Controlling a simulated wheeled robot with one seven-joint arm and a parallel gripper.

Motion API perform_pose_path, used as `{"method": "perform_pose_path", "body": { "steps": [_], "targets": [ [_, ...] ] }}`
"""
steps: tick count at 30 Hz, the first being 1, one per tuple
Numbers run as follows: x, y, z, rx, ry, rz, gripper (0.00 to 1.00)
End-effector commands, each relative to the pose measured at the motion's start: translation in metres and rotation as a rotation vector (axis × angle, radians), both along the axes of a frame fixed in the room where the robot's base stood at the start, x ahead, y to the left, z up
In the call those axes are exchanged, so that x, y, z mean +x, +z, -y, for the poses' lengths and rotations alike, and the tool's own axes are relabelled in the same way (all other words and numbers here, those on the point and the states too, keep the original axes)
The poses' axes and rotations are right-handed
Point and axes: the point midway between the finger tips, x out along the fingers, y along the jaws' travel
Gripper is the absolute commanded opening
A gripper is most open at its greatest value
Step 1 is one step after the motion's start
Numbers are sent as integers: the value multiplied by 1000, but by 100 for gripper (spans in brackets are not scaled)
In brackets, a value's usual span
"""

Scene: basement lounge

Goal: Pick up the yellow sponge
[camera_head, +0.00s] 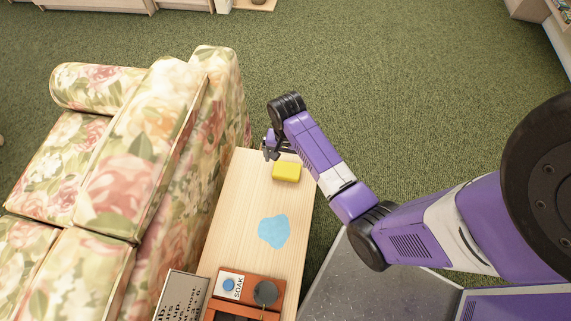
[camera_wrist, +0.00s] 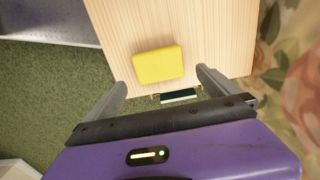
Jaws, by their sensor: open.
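The yellow sponge (camera_head: 286,172) lies flat near the far end of a light wooden table (camera_head: 240,200). In the wrist view the sponge (camera_wrist: 158,64) sits on the bare wood, ahead of my fingertips and roughly centred between them. My gripper (camera_head: 270,148) is at the table's far end, just beyond the sponge in the head view. In the wrist view my gripper (camera_wrist: 160,78) is open, with its two grey fingers apart and nothing between them. I cannot tell its exact height above the table.
A blue flat patch (camera_head: 273,231) lies mid-table. An orange box labelled SOAK (camera_head: 250,290) and a sign (camera_head: 181,296) stand at the near end. A floral sofa (camera_head: 130,170) borders the table's left. A dark green-topped object (camera_wrist: 178,96) shows at the table edge. Carpet (camera_head: 380,80) beyond is clear.

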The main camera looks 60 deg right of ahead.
Motion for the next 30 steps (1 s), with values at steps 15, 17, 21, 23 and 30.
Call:
{"method": "perform_pose_path", "body": {
  "steps": [15,17,21,23,30],
  "targets": [
    [-4,-56,0,4,-16,-8,100],
    [-3,-64,0,3,-15,-5,100],
    [-3,-76,0,3,-14,-4,100],
    [-3,-77,0,3,-14,-4,100],
    [-3,-77,-1,2,-14,-4,92]
  ]
}}
